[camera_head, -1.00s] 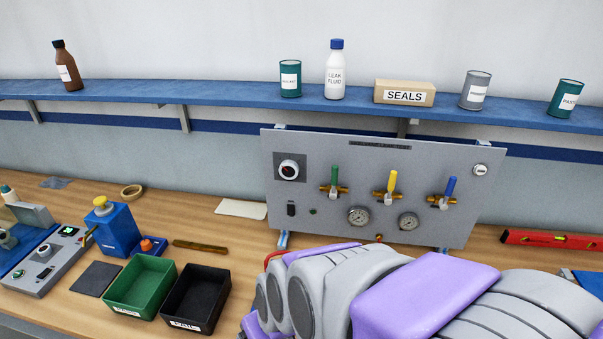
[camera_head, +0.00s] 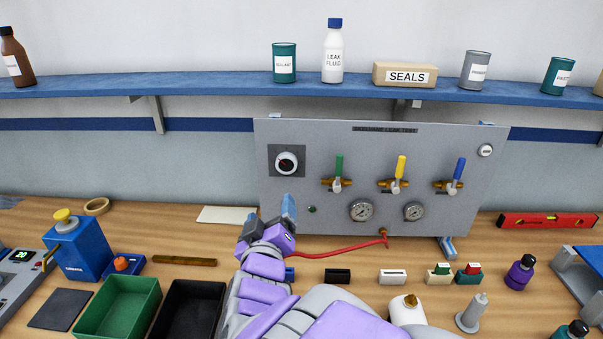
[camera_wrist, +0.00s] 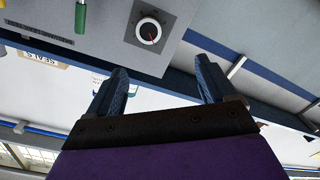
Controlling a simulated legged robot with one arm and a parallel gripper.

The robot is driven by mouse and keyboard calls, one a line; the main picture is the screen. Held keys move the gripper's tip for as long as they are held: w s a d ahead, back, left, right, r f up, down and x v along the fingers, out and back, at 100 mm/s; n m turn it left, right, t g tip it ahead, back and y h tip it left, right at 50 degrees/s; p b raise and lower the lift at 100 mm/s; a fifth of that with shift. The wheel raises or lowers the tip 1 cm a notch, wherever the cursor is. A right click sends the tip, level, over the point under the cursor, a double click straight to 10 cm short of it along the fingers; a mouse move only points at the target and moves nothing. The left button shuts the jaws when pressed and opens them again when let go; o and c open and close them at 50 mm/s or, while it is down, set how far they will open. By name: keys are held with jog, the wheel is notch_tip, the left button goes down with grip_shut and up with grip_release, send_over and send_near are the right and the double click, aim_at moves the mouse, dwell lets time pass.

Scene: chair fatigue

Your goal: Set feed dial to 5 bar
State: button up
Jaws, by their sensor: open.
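The feed dial (camera_head: 287,162) is a round black knob with a white ring on a dark square plate, at the upper left of the grey panel (camera_head: 360,150). A red mark shows on its face; I cannot read the setting. In the wrist view the dial (camera_wrist: 150,31) lies beyond the fingers, near the top. My gripper (camera_head: 269,213) is below the dial in the head view, apart from it. Its two blue fingers (camera_wrist: 160,82) are spread with nothing between them. My gripper covers the panel's lower left corner.
Green, yellow and blue valve handles (camera_head: 401,167) and two gauges (camera_head: 361,210) are on the panel. A red hose (camera_head: 340,253) runs behind my arm. A green bin (camera_head: 118,305) and a black bin (camera_head: 190,310) stand at left. A shelf (camera_head: 210,92) runs above the panel.

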jog(key=p, duration=1)
send_near(286, 166)
jog(key=shift+h, duration=0.3)
jog(key=w, duration=0.7)
jog(key=shift+w+f+p, duration=0.25)
jog(key=shift+w+p, duration=0.05)
jog(key=shift+p, duration=0.1)
jog(key=shift+w+d+r, duration=0.1)
jog(key=shift+w+d, duration=0.1)
jog(key=shift+w, duration=0.45)
jog(key=shift+a, duration=0.15)
